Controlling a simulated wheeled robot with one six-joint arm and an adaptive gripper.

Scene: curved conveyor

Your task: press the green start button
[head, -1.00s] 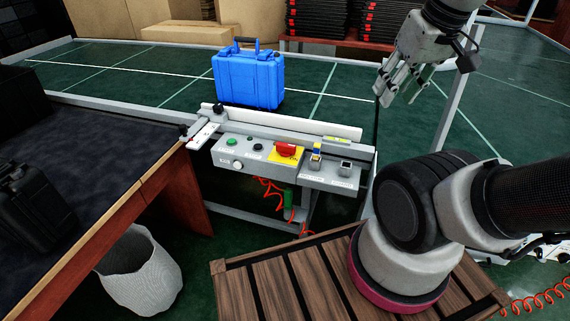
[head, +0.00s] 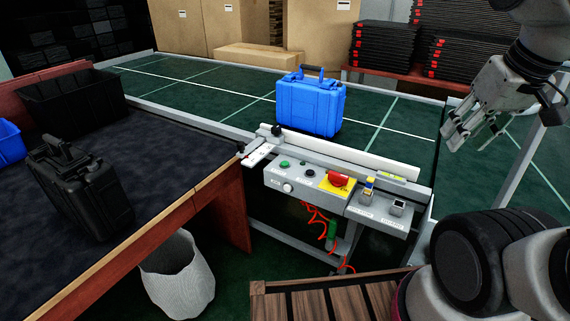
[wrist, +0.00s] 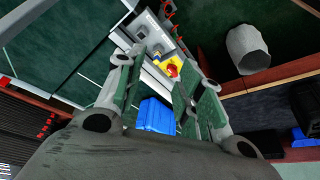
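The green start button (head: 285,164) is a small round button at the left of the grey control panel (head: 274,179). A dark button, a red emergency stop (head: 338,180) on a yellow plate and two small switches sit to its right. In the wrist view the red stop on its yellow plate (wrist: 173,69) shows between my fingers, and the green button cannot be made out. My gripper (head: 464,137) is at the upper right of the head view, above the belt, well away from the panel. Its fingers are spread apart with nothing between them.
A blue case (head: 310,105) stands on the green conveyor (head: 200,78) behind the panel. A dark-topped table (head: 150,160) with a black case (head: 85,195) is at left. A white bin (head: 178,272) stands on the floor. Space above the panel is clear.

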